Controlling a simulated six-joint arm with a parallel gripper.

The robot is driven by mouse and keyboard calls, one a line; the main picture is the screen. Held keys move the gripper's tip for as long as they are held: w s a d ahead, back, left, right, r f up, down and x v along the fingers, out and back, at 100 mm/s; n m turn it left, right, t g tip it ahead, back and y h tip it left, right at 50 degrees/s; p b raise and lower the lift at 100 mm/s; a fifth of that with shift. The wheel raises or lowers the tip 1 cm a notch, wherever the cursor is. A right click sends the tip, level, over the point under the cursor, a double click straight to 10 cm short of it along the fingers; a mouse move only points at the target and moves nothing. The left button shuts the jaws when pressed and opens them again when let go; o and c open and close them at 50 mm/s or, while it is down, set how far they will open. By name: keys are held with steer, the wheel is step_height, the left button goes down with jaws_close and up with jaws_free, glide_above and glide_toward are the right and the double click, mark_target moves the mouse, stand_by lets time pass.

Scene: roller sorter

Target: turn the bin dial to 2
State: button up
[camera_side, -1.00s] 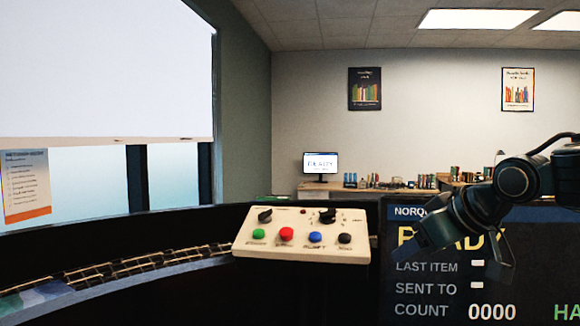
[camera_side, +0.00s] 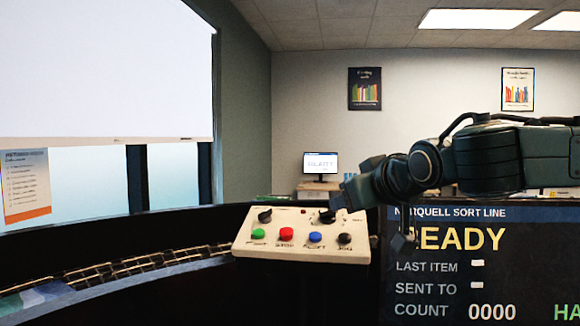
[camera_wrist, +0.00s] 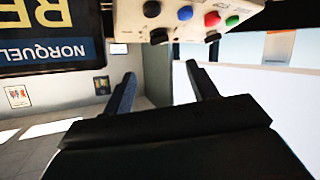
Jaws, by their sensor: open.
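The cream control panel (camera_side: 300,248) has two black dials at its back edge: a left dial (camera_side: 265,216) and a right dial (camera_side: 327,216). Their labels are too small to read, so I cannot tell which is the bin dial or its setting. In the wrist view the right dial (camera_wrist: 159,36) and left dial (camera_wrist: 212,36) hang from the panel's edge, beyond the fingertips. My gripper (camera_side: 371,221) is at the panel's right end, with one finger in front of or near the right dial. Its two fingers (camera_wrist: 161,73) are spread apart with nothing between them.
Green (camera_side: 258,234), red (camera_side: 286,234), blue (camera_side: 315,237) and black (camera_side: 345,239) buttons line the panel's front. A curved roller track (camera_side: 120,268) runs off to the left.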

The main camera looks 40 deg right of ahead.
mark_target(328, 211)
steer(key=x, duration=1.3)
steer(key=c, duration=1)
